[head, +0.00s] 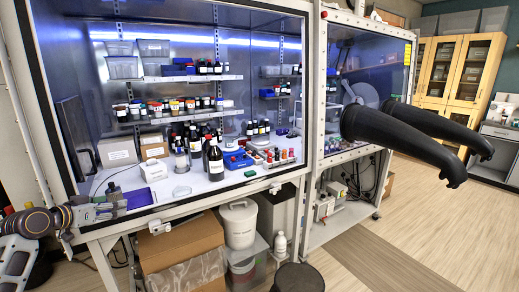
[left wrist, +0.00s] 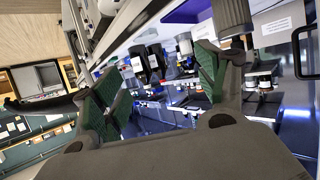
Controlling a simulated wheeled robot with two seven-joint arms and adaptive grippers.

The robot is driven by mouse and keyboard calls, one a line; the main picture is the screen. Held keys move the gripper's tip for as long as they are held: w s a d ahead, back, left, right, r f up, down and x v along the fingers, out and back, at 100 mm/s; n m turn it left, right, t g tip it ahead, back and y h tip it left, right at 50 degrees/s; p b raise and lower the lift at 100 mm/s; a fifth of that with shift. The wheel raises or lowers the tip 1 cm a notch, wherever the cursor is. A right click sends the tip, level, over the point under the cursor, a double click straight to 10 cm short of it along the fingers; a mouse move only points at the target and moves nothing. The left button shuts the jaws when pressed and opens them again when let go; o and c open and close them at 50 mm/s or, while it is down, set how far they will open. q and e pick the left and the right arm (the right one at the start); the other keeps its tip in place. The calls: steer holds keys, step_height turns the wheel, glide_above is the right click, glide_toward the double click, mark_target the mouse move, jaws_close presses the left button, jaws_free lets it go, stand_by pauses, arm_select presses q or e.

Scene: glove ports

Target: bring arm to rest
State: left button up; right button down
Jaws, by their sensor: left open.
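My left arm (head: 35,222) comes in from the left edge of the head view. Its left gripper (head: 117,202) is at the front left of the large cabinet, near its lower front frame, beside a blue-violet patch on the work surface. I cannot tell whether it touches the frame. In the left wrist view the left gripper (left wrist: 155,92) has its two green-padded fingers wide apart, with nothing held between them. Blurred bottles and shelves show beyond the fingers. My right gripper is not in view.
The lit cabinet (head: 190,212) holds bottles, bins and a blue rack (head: 238,160). Two black gloves (head: 405,125) stick out of the right-hand box. Below are a cardboard box (head: 180,248), a white bucket (head: 238,224) and a dark round stool (head: 297,278). Open floor (head: 415,235) lies at right.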

arm_select(q)
steer(key=s+a+f+n+g+y, duration=0.1)
steer(key=s+f+n+g+y, duration=0.15)
steer(key=f, duration=1.85)
steer(key=s+a+f+n+g+y, duration=0.1)
steer(key=s+f+g, duration=0.15)
steer(key=f, duration=1.75)
steer(key=s+d+f+m+g, duration=0.15)
steer(key=s+d+f, duration=0.35)
steer(key=s+f, duration=0.9)
steer(key=s+d+f+g, duration=0.3)
steer(key=s+d+f, duration=0.2)
steer(key=s+f, duration=0.85)
steer(key=s+d+f, duration=0.3)
steer(key=s+f, duration=0.1)
steer(key=s, duration=0.3)
steer(key=s+d+f+m+g, duration=0.1)
steer(key=s+d+f, duration=0.2)
steer(key=s, duration=0.5)
steer(key=s+d+f+m+g, duration=0.1)
steer(key=s+d+f, duration=0.3)
steer(key=s, duration=0.3)
steer(key=shift+s+d+f, duration=0.2)
steer(key=shift+s+f, duration=0.1)
steer(key=shift+f, duration=0.05)
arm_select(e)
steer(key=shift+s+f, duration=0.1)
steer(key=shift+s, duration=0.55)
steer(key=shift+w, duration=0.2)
